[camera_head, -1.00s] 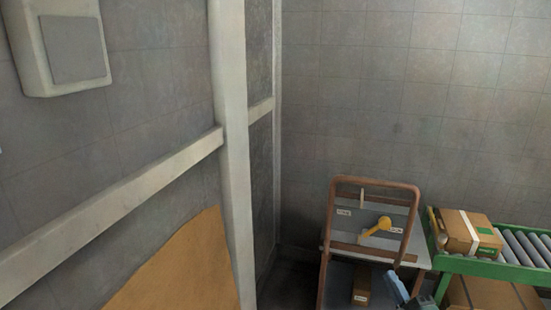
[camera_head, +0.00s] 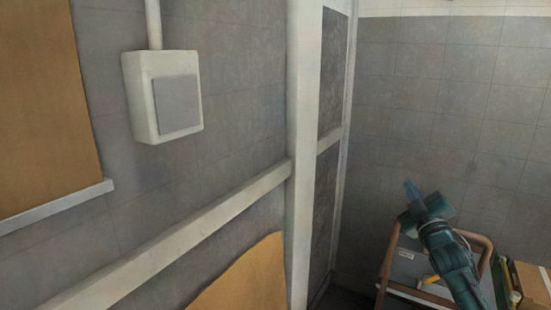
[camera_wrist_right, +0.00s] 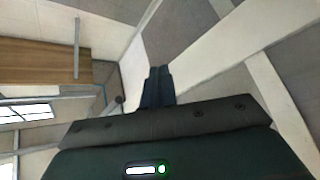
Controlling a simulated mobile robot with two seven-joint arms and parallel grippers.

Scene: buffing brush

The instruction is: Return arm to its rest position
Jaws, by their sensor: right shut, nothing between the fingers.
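My right gripper (camera_head: 412,190) is raised at the lower right of the head view, in front of the grey wall. Its fingers are together with nothing between them. It also shows in the right wrist view (camera_wrist_right: 158,76), where the shut fingertips point toward the walls. My right arm comes up from the bottom edge and partly hides the cart behind it. My left gripper is not in view.
A brown-framed cart (camera_head: 384,268) with a yellow item (camera_head: 431,279) stands at the lower right. A cardboard box (camera_head: 533,284) is at the right edge. A white wall box (camera_head: 160,97) hangs on the left wall. Air around the gripper looks clear.

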